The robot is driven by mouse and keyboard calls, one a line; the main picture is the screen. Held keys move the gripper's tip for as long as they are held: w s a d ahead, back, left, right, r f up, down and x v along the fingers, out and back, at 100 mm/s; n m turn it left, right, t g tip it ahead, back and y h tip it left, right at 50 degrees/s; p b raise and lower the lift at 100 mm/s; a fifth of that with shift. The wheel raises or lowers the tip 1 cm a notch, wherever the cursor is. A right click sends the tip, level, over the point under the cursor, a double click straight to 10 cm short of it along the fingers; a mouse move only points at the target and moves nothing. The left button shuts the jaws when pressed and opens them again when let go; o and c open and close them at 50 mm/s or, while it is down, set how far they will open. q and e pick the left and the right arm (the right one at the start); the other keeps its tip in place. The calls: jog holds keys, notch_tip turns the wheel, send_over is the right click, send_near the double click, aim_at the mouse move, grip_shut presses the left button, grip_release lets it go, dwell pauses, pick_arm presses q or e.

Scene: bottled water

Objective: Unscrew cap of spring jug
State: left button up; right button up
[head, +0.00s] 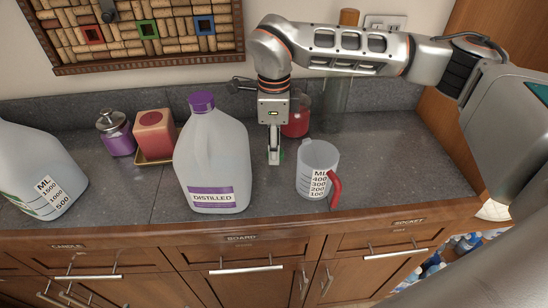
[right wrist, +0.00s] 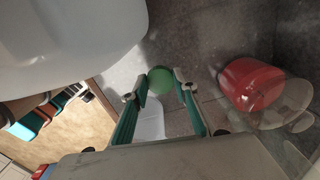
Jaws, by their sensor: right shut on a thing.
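My right gripper (head: 274,160) points down over the counter, between the distilled jug and the measuring cup. In the right wrist view its fingers (right wrist: 160,88) are shut on a small round green cap (right wrist: 160,79) at their tips. A bit of green also shows beside the fingers in the head view. No jug marked spring can be read. A white jug (head: 213,155) labelled "DISTILLED" stands upright with a purple cap (head: 201,102) on it. A large translucent container (head: 30,165) with "ML" marks is cut off at the left edge, its top out of view. My left gripper is not in view.
A clear measuring cup (head: 318,165) with a red handle stands right of my gripper. A jar with red contents (head: 296,118) stands behind it. A purple jar (head: 117,135) and a red box (head: 155,133) stand at the back left. The right counter (head: 410,160) is clear.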

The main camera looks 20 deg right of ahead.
aim_at(274, 168)
jog(key=shift+f, duration=2.15)
jog(key=shift+f, duration=0.1)
jog(key=o, duration=1.2)
jog(key=shift+o, duration=0.2)
notch_tip(274, 168, up, 11)
jog(key=shift+b, duration=0.4)
jog(key=shift+r, duration=0.65)
